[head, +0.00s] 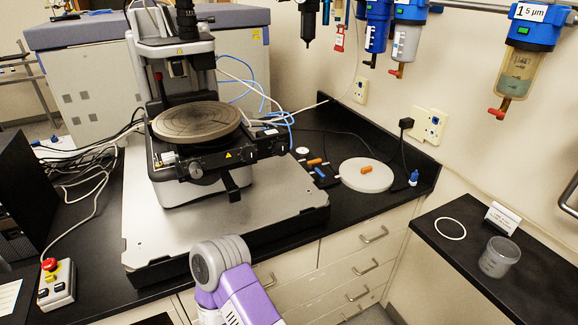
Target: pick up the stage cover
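A flat white round disc (365,177) lies on the black bench to the right of the profiler, with a small orange piece (367,170) on top. It looks like the stage cover, but no label shows this. The profiler (180,60) stands on a pale base plate. Its round brownish stage (197,121) is bare on top. A purple and grey link of my arm shows at the bottom centre, in front of the bench. Neither of my grippers is in view.
Small orange and blue items (317,166) lie just left of the disc, and a small blue bottle (414,178) stands to its right. Filter units (525,50) hang above. A lower right shelf holds a white ring (450,228) and a clear cup (499,257). Cables run behind.

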